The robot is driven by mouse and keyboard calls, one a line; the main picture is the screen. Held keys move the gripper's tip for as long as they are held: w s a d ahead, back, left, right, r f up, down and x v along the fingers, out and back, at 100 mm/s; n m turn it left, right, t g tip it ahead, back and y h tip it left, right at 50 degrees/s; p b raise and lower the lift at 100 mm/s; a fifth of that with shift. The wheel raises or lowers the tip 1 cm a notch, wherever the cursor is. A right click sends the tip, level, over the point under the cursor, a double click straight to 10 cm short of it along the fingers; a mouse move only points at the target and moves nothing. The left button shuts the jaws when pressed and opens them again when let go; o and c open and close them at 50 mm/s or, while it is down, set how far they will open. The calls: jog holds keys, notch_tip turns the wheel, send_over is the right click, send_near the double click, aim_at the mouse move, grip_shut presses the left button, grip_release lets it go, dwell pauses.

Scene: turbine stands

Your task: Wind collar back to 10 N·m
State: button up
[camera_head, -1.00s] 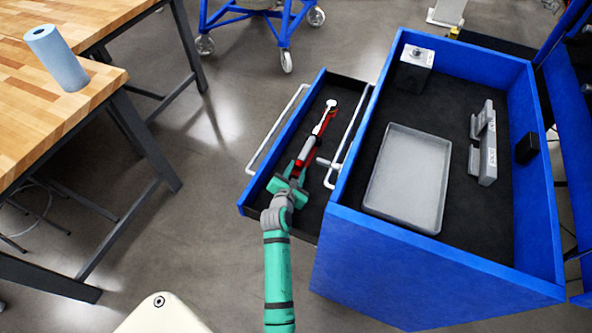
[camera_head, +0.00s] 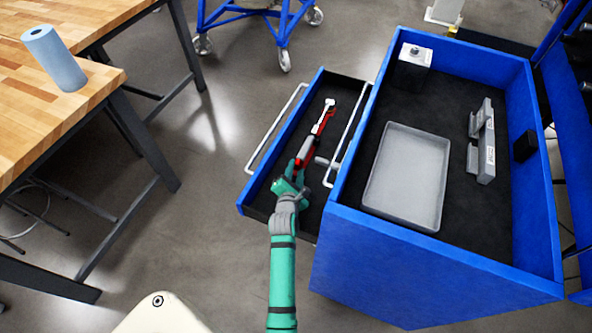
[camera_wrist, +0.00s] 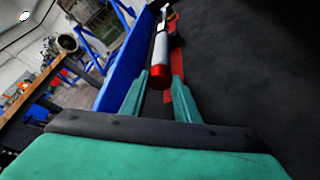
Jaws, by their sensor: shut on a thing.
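The torque wrench (camera_head: 321,127) lies lengthwise in the open drawer, with its silver head at the far end and a red section nearer my gripper. My gripper (camera_head: 293,172) is at the near, handle end of the wrench. In the wrist view the wrench's grey handle with a red end collar (camera_wrist: 160,77) points toward the camera, between the two green fingers of my gripper (camera_wrist: 159,92). The gripper is shut on the collar end of the torque wrench. Scale marks on the wrench are too small to read.
The dark-lined drawer (camera_head: 258,196) has blue walls and white rails. Beside it, the blue cabinet top (camera_head: 350,215) holds a grey tray (camera_head: 368,190), a grey metal block (camera_head: 487,150) and a boxy device (camera_head: 412,68). A wooden bench (camera_head: 40,115) with a blue roll stands left.

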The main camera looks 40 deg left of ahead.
jog(key=o, duration=1.1)
jog(key=shift+f, duration=0.1)
jog(key=shift+c, duration=0.2)
jog(key=shift+r, duration=0.55)
jog(key=r, duration=0.2)
jog(key=shift+s+r, duration=0.2)
jog(key=shift+r, duration=0.1)
jog(key=s+d+r, duration=0.7)
jog(key=s+r, duration=0.2)
jog(key=s, duration=0.2)
jog(key=shift+s+d+r, duration=0.15)
jog(key=shift+s+r, duration=0.05)
jog(key=shift+s, duration=0.1)
